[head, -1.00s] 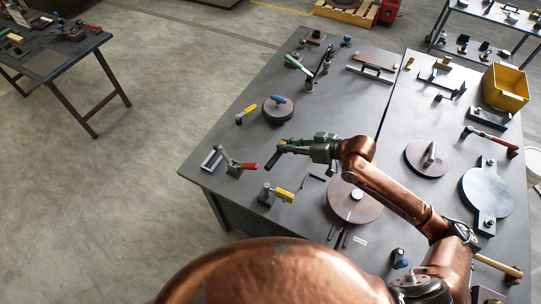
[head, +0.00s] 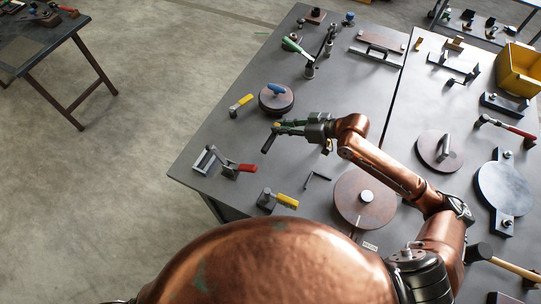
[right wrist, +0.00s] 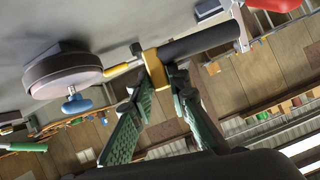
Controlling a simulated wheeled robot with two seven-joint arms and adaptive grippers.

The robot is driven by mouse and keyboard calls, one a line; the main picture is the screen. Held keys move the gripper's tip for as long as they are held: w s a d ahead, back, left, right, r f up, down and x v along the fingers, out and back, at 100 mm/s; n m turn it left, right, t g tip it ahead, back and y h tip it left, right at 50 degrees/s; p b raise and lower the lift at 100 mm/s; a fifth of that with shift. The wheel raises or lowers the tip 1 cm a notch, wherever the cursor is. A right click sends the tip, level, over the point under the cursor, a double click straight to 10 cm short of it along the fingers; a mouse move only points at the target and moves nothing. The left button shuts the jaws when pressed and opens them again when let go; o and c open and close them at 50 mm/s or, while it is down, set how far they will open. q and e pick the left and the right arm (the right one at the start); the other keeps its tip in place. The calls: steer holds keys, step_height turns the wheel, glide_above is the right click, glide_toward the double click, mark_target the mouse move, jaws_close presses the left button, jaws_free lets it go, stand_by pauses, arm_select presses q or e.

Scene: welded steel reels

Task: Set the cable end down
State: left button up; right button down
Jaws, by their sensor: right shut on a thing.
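My right gripper (head: 283,127) reaches over the left part of the grey table. Its green fingers, also in the right wrist view (right wrist: 162,82), are shut on the cable end, a black cylinder (right wrist: 202,42) with a brass-yellow collar (right wrist: 156,68). In the head view the cable end (head: 269,140) shows as a short dark rod slanting down to the left from the fingers. I cannot tell whether it touches the tabletop (head: 225,140). My left gripper is not in view.
A round block with a blue knob (head: 276,101) stands just beyond my gripper. Clamps with yellow (head: 245,100) and red (head: 247,168) handles stand left, another yellow-handled one (head: 287,201) nearer. A hex key (head: 318,177) and brown disc (head: 362,208) lie right. Bare table surrounds the cable end.

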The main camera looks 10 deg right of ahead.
steer(key=shift+n, duration=0.3)
step_height(320, 180, down, 5)
steer(key=shift+s+f+b, duration=0.15)
steer(key=shift+b, duration=0.7)
steer(key=shift+f+b, duration=0.3)
steer(key=shift+f, duration=1.95)
steer(key=shift+f, duration=0.1)
steer(key=c, duration=1.8)
jaws_free()
steer(key=shift+f, duration=0.1)
steer(key=shift+c, duration=0.2)
steer(key=shift+d+r, duration=0.1)
steer(key=shift+r, duration=0.15)
steer(key=v, duration=1.2)
steer(key=shift+s, duration=0.2)
